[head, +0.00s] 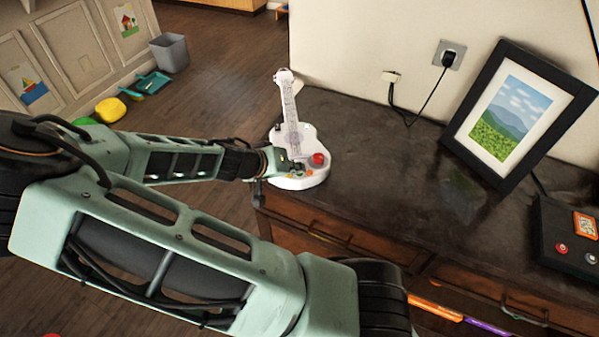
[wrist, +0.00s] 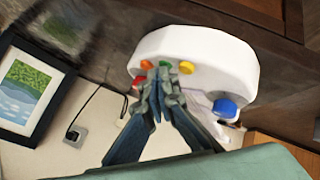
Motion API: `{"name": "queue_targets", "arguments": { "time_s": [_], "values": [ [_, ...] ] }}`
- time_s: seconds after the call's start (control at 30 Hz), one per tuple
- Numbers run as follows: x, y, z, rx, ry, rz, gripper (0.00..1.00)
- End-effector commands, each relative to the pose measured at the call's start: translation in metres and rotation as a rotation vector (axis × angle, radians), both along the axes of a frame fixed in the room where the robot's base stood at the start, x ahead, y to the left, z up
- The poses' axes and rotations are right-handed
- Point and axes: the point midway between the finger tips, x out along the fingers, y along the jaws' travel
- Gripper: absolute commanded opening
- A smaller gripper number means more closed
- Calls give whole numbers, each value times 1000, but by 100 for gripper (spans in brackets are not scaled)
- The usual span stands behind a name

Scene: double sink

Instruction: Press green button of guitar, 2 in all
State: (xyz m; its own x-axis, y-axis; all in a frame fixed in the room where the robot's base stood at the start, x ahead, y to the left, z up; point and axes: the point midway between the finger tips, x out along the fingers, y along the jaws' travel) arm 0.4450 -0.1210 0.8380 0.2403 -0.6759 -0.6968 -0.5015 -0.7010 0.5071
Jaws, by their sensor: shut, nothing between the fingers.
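A white toy guitar (head: 291,136) stands on the dark top of the cabinet, near its left end, neck up and away. It also shows upside down in the wrist view (wrist: 200,48). There, its green button (wrist: 165,66) sits between an orange button (wrist: 147,65) and a yellow button (wrist: 187,67). A red button (wrist: 137,81) and a larger blue button (wrist: 225,106) lie to either side. My gripper (wrist: 162,82) is shut and empty, its tips right at the green button and partly hiding it. I cannot tell whether they touch it.
A black picture frame (head: 461,126) leans on the wall right of the guitar. A black box with buttons (head: 554,240) is at the far right. A wall plug (head: 449,57) trails a cable. The dark cabinet top (head: 385,195) is clear between guitar and frame.

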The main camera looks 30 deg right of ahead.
Motion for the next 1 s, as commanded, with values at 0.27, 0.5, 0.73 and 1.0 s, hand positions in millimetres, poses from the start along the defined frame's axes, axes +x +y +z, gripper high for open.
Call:
{"name": "queue_targets", "arguments": {
  "time_s": [0.27, 0.5, 0.73, 1.0],
  "values": [
    [0, 0, 7, 0, 0, 0, 0],
    [0, 0, 19, 0, 0, 0, 0],
    [0, 0, 18, 0, 0, 0, 0],
    [0, 0, 29, 0, -1, -1, 0]
  ]
}}
